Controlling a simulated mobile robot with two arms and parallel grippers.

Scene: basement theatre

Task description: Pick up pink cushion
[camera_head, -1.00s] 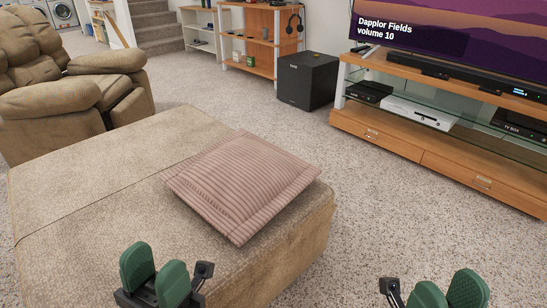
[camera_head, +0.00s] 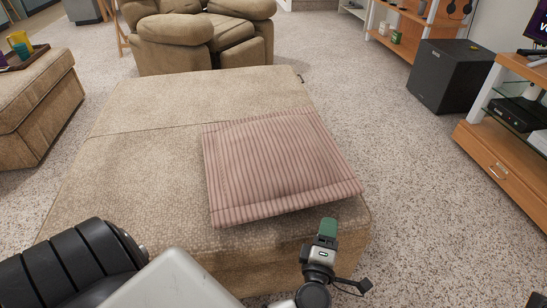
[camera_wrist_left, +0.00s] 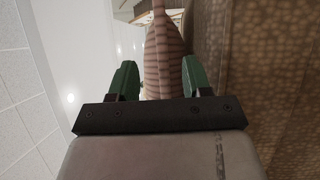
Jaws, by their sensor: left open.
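The pink striped cushion (camera_head: 275,165) lies flat on the near right part of a beige ottoman (camera_head: 130,180). My left gripper (camera_head: 328,230) is at the cushion's near right edge, by the ottoman's front side; one green finger shows clearly in the head view. In the left wrist view, the cushion (camera_wrist_left: 163,50) runs between the two green fingers of the open left gripper (camera_wrist_left: 158,78). A gap shows at the left finger; the right finger is close to the cushion, and I cannot tell whether it touches. My right gripper is not in view.
A brown recliner (camera_head: 200,40) stands behind the ottoman. Another ottoman (camera_head: 35,105) with a tray is at the left. A black speaker box (camera_head: 450,75) and a wooden TV stand (camera_head: 490,155) are at the right, with bare carpet between.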

